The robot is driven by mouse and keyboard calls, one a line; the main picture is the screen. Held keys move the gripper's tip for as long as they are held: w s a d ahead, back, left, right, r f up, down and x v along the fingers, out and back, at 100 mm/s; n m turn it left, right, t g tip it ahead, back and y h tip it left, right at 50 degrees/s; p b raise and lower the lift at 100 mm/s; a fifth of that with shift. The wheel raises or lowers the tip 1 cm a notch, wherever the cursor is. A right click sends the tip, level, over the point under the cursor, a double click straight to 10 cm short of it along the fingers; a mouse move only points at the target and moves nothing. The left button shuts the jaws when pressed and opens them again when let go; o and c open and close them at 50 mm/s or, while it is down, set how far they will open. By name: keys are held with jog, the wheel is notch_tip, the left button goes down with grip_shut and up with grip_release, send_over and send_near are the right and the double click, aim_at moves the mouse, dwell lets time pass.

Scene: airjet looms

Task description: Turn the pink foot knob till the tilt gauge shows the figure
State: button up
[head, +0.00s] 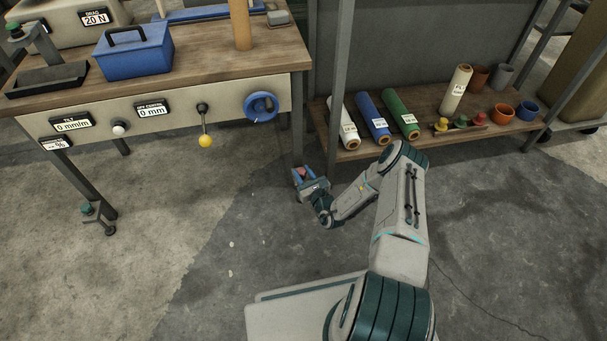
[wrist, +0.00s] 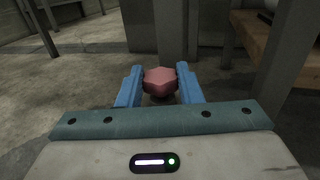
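The pink foot knob (wrist: 160,80) is a faceted knob low by the bench leg, seen between my fingers in the wrist view. It also shows as a small pink patch in the head view (head: 299,172). My gripper (wrist: 160,84) has its two blue fingers on either side of the knob, with no clear gap on either side. In the head view my gripper (head: 303,174) is low, at the foot of the bench's right front leg. The tilt gauge (head: 72,123) on the bench front reads 0 mm/m.
The bench (head: 200,75) front carries a second gauge (head: 152,111) reading 0 mm, a yellow-ended lever (head: 205,140) and a blue handwheel (head: 261,106). A shelf (head: 350,153) with rolls and pots stands to the right. Another foot with a green knob (head: 88,209) is at left.

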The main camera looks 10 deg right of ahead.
jog(key=shift+c, duration=0.7)
jog(key=shift+a+r+m+h+p, duration=0.1)
jog(key=shift+r+m+h+p, duration=0.1)
jog(key=shift+m+h+p, duration=0.4)
jog(key=shift+a+f+m+t+h+p, duration=0.15)
jog(key=shift+m+h+p, duration=0.4)
jog(key=shift+h, duration=0.4)
jog(key=shift+f+m+t+h+p, duration=0.15)
jog(key=shift+m+h+p, duration=0.35)
jog(key=shift+h, duration=0.45)
jog(key=shift+r, duration=0.1)
jog(key=o, duration=1)
jog(key=shift+s, duration=0.15)
jog(key=s+p, duration=0.4)
jog(key=s, duration=0.9)
jog(key=shift+s+p, duration=0.35)
jog(key=shift+p, duration=0.05)
